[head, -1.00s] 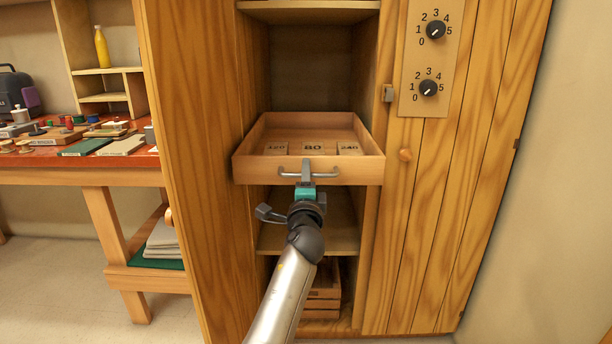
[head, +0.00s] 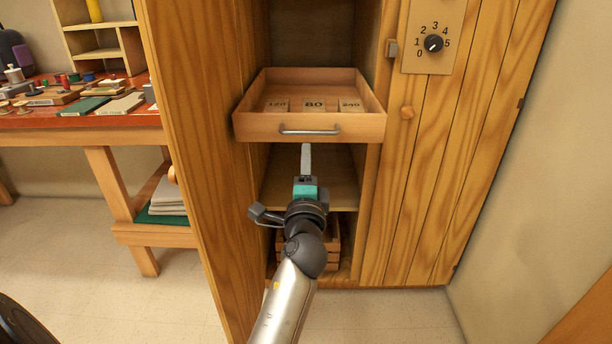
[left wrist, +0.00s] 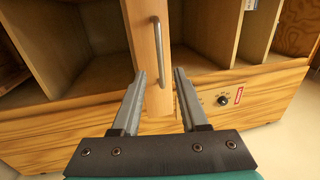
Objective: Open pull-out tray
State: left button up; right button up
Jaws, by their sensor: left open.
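The wooden pull-out tray (head: 250,127) stands out from the tall cabinet in the head view, with several number-marked blocks or plates in it, 80 in the middle. Its metal bar handle (head: 310,132) is on the front. My left gripper (head: 306,150) is just below and in front of the handle, apart from it. In the left wrist view the tray front (left wrist: 144,60) and handle (left wrist: 160,50) lie ahead, beyond the two parted fingers of the left gripper (left wrist: 163,75). Nothing is between the fingertips. My right gripper is not in view.
A shelf (head: 335,180) and a slatted crate (head: 333,245) are below the tray. A red-topped workbench (head: 60,122) with small items stands left. Floor in front is clear.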

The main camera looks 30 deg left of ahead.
pick_arm(q)
jog(key=shift+v, duration=2.35)
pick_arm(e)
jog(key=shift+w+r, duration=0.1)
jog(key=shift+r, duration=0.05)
